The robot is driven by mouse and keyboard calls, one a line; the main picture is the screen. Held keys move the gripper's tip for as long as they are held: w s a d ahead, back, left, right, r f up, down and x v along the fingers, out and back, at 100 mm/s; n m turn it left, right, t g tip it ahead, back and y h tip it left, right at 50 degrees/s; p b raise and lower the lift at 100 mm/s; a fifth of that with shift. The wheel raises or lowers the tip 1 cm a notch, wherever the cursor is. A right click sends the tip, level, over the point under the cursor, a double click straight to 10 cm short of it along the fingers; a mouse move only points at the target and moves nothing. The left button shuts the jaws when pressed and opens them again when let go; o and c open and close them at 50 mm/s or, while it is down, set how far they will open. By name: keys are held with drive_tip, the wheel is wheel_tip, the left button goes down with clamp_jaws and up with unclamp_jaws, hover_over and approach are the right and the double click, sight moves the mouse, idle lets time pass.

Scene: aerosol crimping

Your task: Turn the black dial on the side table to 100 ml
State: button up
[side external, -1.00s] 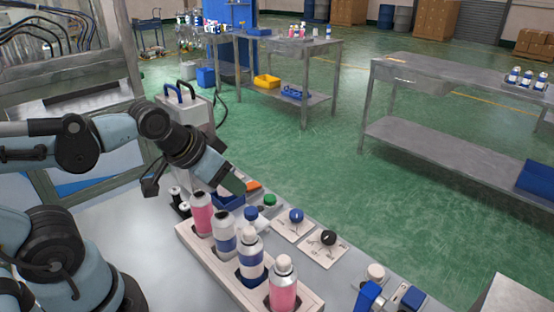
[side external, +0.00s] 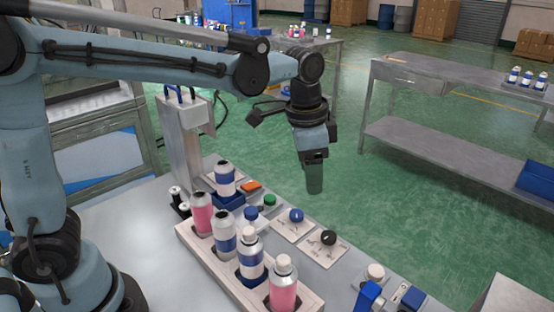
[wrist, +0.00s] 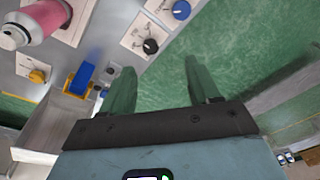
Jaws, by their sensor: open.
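The black dial (side external: 328,238) sits on a small white plate near the table's edge in the side view. In the wrist view the black dial (wrist: 150,46) is at the upper middle, with a pale pointer mark, and its scale is too small to read. My gripper (side external: 314,190) points down in the side view, above and behind the dial and apart from it. In the wrist view my gripper (wrist: 160,75) shows two green fingers spread apart, with nothing between them.
A blue dial (side external: 296,215) is on the plate beside the black one. A rack (side external: 190,236) holds several bottles left of the dials. A blue block (side external: 368,297) and a white-capped item (side external: 376,272) stand nearer the camera. Green floor lies beyond the table edge.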

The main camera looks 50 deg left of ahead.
sight(328, 235)
drive_tip(key=d+f, duration=0.1)
drive_tip(key=f, duration=0.3)
drive_tip(key=w+d+f+m+g, duration=0.1)
drive_tip(key=f, duration=0.4)
drive_tip(key=w+d+f+m, duration=0.1)
drive_tip(key=d+f, duration=0.1)
drive_tip(key=f, duration=0.3)
drive_tip(key=shift+w+f+g, duration=0.2)
drive_tip(key=shift+f+g, duration=0.05)
drive_tip(key=shift+g, duration=0.05)
drive_tip(key=shift+c, duration=0.4)
drive_tip(key=c, duration=1)
